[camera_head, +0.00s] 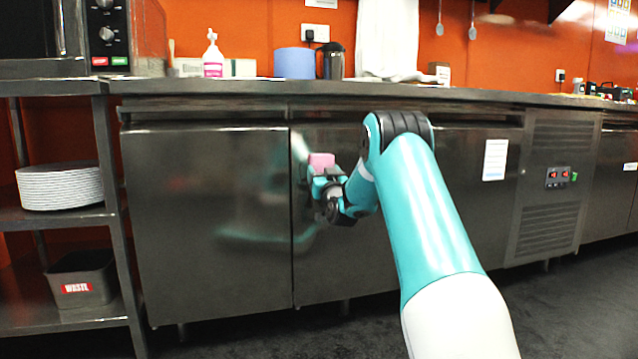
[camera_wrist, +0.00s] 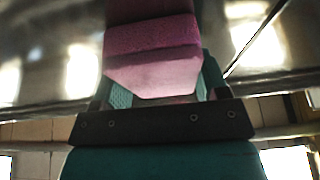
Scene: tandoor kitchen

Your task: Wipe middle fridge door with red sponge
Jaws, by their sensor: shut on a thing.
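The red sponge (camera_head: 321,161), pinkish in this light, is held in my gripper (camera_head: 324,178) in front of the middle fridge door (camera_head: 325,265), near that door's left edge. In the wrist view the sponge (camera_wrist: 150,75) sits between the two teal fingers, which are shut on it. Its far end is close to the shiny metal surface, where a pink reflection seems to meet it. I cannot tell whether it touches. My arm hides the right part of the middle door.
The left fridge door (camera_head: 205,220) and the right one, with a white notice (camera_head: 495,160), flank the middle door. The steel counter (camera_head: 240,87) juts above them. A shelf rack (camera_head: 60,217) with plates (camera_head: 60,187) and a waste bin (camera_head: 82,280) stands at left.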

